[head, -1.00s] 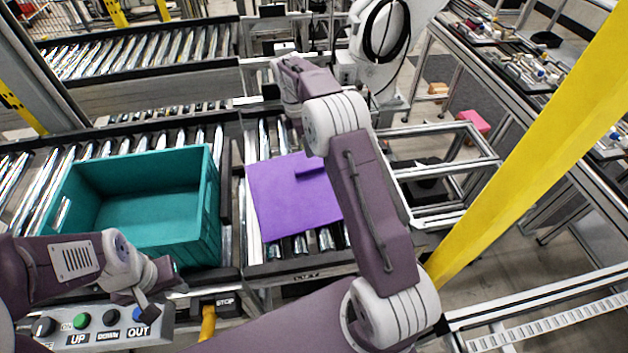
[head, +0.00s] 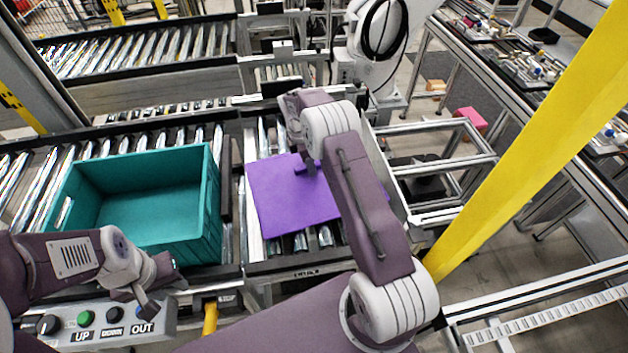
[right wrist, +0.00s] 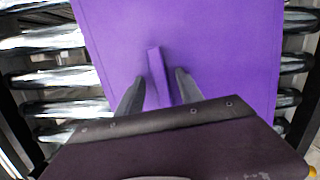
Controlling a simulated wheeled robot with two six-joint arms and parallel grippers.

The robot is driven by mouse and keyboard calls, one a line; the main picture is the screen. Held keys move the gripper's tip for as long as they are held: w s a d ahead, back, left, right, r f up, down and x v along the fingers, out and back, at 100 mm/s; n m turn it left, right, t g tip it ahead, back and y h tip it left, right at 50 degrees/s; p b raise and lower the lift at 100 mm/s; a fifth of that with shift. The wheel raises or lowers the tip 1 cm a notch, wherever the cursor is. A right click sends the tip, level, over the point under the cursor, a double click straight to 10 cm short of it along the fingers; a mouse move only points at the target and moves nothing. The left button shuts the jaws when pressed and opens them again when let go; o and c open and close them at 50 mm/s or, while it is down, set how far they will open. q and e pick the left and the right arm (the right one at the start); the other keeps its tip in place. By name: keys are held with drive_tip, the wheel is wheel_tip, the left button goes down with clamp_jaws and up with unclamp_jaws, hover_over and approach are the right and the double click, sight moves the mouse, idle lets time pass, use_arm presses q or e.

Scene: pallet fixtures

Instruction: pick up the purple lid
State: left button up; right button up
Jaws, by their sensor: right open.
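The purple lid (head: 285,205) lies flat on the rollers to the right of the teal crate. A raised purple handle (right wrist: 155,72) stands up from it in the right wrist view. My right gripper (right wrist: 160,78) is open, with one finger on each side of the handle. Whether the fingers touch it, I cannot tell. In the head view my right arm hides part of the lid and most of that gripper. My left gripper (head: 158,283) is over the front of the crate area, near the button panel, away from the lid; its jaw opening is unclear.
The empty teal crate (head: 212,215) stands on the left conveyor. A button panel (head: 100,325) is at the front left. A yellow post (head: 500,185) rises at the right, and a white machine arm (head: 385,50) stands behind.

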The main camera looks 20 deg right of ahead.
drive_tip(key=shift+a, duration=0.1)
clamp_jaws()
drive_tip(key=shift+r, duration=0.1)
idle(1.2)
